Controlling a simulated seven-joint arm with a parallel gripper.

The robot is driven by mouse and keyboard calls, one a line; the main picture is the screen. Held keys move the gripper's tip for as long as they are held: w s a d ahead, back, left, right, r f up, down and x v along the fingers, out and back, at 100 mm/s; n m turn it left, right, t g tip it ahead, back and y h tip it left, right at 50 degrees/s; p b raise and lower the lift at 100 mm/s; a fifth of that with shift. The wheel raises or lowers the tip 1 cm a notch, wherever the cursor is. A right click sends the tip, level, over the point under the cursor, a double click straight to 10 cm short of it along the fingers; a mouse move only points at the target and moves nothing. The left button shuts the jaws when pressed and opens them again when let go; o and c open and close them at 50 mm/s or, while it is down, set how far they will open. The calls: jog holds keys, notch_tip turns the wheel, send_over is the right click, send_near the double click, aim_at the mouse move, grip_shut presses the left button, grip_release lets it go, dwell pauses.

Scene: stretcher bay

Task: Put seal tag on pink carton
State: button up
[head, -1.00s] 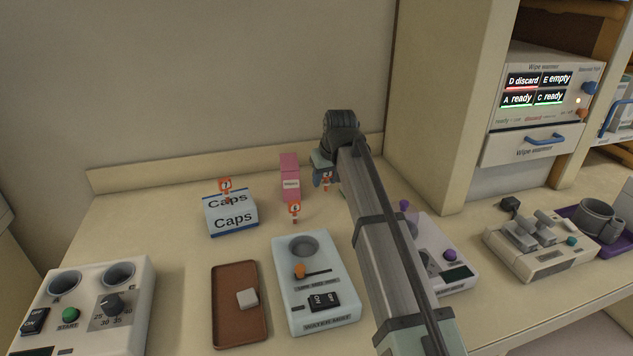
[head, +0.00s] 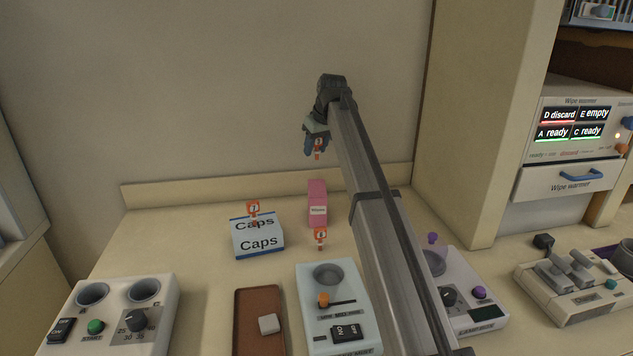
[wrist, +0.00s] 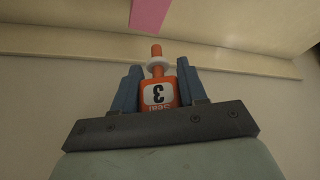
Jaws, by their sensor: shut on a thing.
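My gripper (head: 317,150) is shut on an orange seal tag marked 3, which shows between the blue fingers in the wrist view (wrist: 158,93). It holds the tag in the air, above the pink carton in the head view. The pink carton (head: 317,200) stands upright at the back of the counter, with a white label low on its front. In the wrist view a pink part of the carton (wrist: 150,14) shows at the top edge, apart from the tag. Another orange tag (head: 320,236) stands in front of the carton, and one more (head: 253,208) is at the Caps box.
The Caps box (head: 258,242) stands left of the carton. A brown tray (head: 258,335) with a pale block (head: 268,324) and a device with a round well (head: 335,315) lie in front. The wall ledge (head: 200,192) runs behind. Counter left of the Caps box is clear.

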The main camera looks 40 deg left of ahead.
notch_tip(320, 180, down, 9)
jog(key=shift+f, duration=0.1)
dwell(0.4)
jog(key=shift+f, duration=0.15)
jog(key=o, duration=1)
jog(key=v, duration=1.2)
jog(key=shift+d, duration=0.1)
